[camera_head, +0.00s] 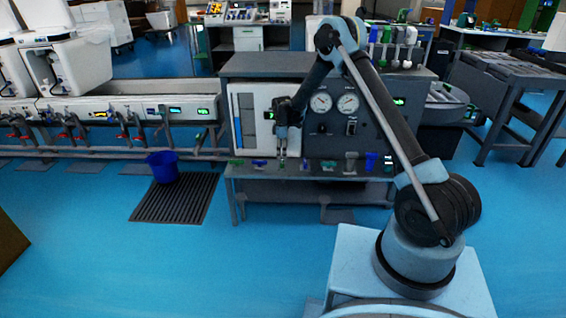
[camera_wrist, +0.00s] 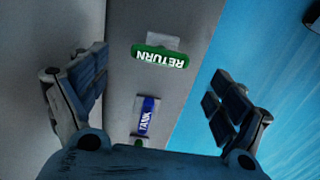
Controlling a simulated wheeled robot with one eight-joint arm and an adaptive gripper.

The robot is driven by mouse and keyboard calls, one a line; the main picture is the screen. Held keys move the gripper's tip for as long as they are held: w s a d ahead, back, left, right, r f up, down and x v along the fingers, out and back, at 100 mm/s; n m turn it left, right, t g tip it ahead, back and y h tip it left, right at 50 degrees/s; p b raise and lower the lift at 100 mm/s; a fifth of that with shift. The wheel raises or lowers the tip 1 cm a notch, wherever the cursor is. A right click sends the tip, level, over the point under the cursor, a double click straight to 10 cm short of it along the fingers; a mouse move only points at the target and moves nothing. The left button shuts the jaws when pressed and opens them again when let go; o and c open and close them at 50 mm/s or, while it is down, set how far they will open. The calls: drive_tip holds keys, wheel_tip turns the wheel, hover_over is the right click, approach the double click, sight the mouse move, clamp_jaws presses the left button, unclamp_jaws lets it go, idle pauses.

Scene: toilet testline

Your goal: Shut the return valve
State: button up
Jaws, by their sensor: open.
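The return valve (camera_wrist: 160,57) has a green handle with white "RETURN" lettering, upside down in the wrist view. It lies across the shelf's length, beside a pale grey block. My gripper (camera_wrist: 159,82) is open, with one finger on each side of the handle and visible gaps between. Nothing is held. In the head view my gripper (camera_head: 282,157) hangs over the left part of the front shelf and mostly hides the return valve.
A blue "TANK" handle (camera_wrist: 146,117) sits close to the return valve, turned lengthwise along the grey shelf (camera_wrist: 190,25). More handles, including a blue one (camera_head: 371,161), stand along the shelf. The gauge panel (camera_head: 335,112) rises behind. A blue bucket (camera_head: 163,166) stands left.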

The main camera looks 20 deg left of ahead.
sight(282, 161)
drive_tip(key=shift+f, duration=2.9)
drive_tip(key=c, duration=1.1)
